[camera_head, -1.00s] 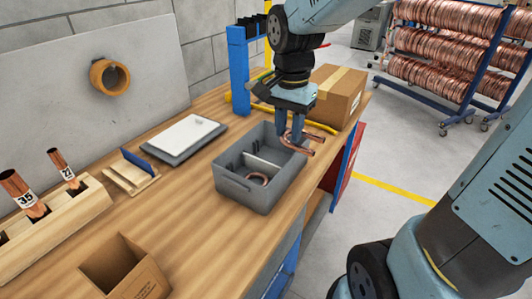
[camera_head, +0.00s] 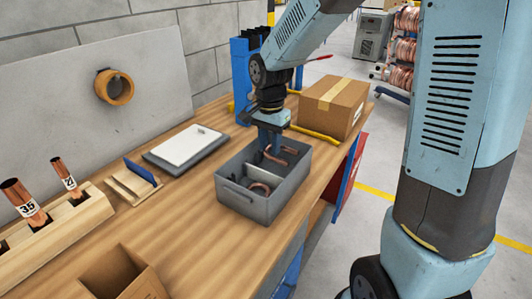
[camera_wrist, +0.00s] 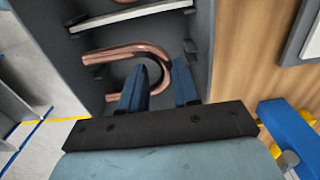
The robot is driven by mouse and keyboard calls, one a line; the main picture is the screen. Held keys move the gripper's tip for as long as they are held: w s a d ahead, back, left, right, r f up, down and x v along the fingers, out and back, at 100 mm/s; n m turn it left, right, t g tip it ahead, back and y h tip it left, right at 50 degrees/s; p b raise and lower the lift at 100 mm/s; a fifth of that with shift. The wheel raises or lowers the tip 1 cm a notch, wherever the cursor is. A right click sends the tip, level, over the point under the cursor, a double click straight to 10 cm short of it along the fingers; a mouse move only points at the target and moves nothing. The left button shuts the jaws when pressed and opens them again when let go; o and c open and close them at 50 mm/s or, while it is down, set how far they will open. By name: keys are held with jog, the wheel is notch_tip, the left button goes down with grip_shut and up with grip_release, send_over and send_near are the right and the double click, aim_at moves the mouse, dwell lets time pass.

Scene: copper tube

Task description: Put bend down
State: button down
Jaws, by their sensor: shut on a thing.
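A U-shaped copper bend (camera_head: 284,151) is held by my gripper (camera_head: 269,148) at the back compartment of the grey bin (camera_head: 247,204). In the wrist view my gripper (camera_wrist: 161,92) has its blue fingers on either side of the curve of the bend (camera_wrist: 135,50), and its two legs point left. The bend lies flat, within the bin's walls as seen from the wrist. I cannot tell whether it touches the bin floor. Another copper bend (camera_head: 260,187) lies in the front compartment, past the pale divider (camera_head: 263,168).
A cardboard box (camera_head: 335,107) stands behind the bin, with a yellow bar (camera_head: 313,133) between them. A white-topped tray (camera_head: 186,146) lies left of the bin. A wooden tube rack (camera_head: 60,230) and open carton (camera_head: 118,275) stand nearer.

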aim_at(269, 146)
jog(key=shift+w+f, duration=0.2)
jog(key=shift+f, duration=0.1)
jog(key=shift+w+a+f, duration=0.1)
jog(key=shift+f, duration=1.5)
jog(key=shift+f, duration=0.65)
jog(key=c, duration=1.1)
grip_release()
notch_tip(269, 146, up, 12)
jog(key=shift+r, duration=0.7)
